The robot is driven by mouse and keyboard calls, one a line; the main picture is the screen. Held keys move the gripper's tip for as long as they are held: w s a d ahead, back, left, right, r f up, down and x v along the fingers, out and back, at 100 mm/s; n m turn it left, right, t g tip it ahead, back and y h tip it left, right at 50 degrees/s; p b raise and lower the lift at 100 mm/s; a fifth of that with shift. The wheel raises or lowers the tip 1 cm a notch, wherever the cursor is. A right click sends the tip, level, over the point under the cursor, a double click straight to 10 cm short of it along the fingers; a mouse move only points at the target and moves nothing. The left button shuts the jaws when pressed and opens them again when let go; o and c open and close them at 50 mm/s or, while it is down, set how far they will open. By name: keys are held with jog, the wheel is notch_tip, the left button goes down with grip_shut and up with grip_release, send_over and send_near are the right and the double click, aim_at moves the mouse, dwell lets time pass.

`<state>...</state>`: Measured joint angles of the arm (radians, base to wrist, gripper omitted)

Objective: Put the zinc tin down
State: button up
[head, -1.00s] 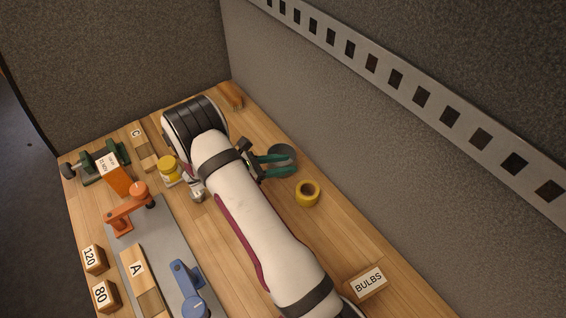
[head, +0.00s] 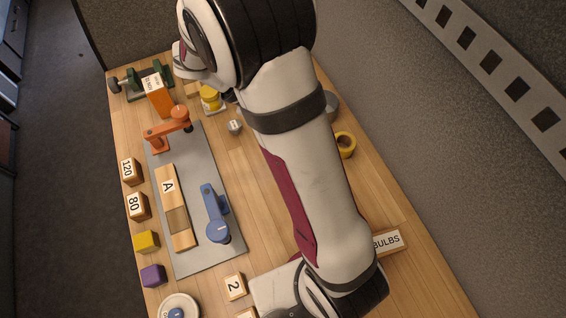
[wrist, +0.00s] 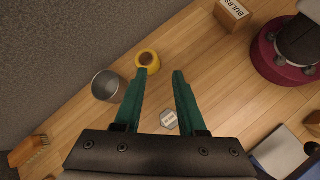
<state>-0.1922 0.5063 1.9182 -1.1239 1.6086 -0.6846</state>
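The zinc tin (wrist: 107,87) is a grey metal cup, open at the top. It stands upright on the wooden bench, close to the back wall. In the head view only part of the tin (head: 333,106) shows beside my arm. My gripper (wrist: 160,73) has two green fingers, spread apart with nothing between them. In the wrist view the tin appears just left of the left finger, apart from the gripper.
A yellow ring (wrist: 148,60) lies near the tin. A small grey hexagonal piece (wrist: 169,120) shows below, between the fingers. A BULBS block (head: 387,242) is near the wall. A grey plate (head: 208,245) carries orange and blue clamps. A brown brush-like object (wrist: 28,150) lies farther along.

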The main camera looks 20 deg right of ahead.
jog(key=s+a+r+m+t+y, duration=0.2)
jog(key=s+a+m+y, duration=0.3)
jog(key=s+m, duration=0.2)
jog(key=s+a+r+m+t+y, duration=0.2)
jog(key=s+a+m+y, duration=0.3)
jog(key=s, duration=0.5)
jog(key=shift+a+r+m, duration=0.55)
jog(key=shift+r+m, duration=0.15)
jog(key=shift+m, duration=0.4)
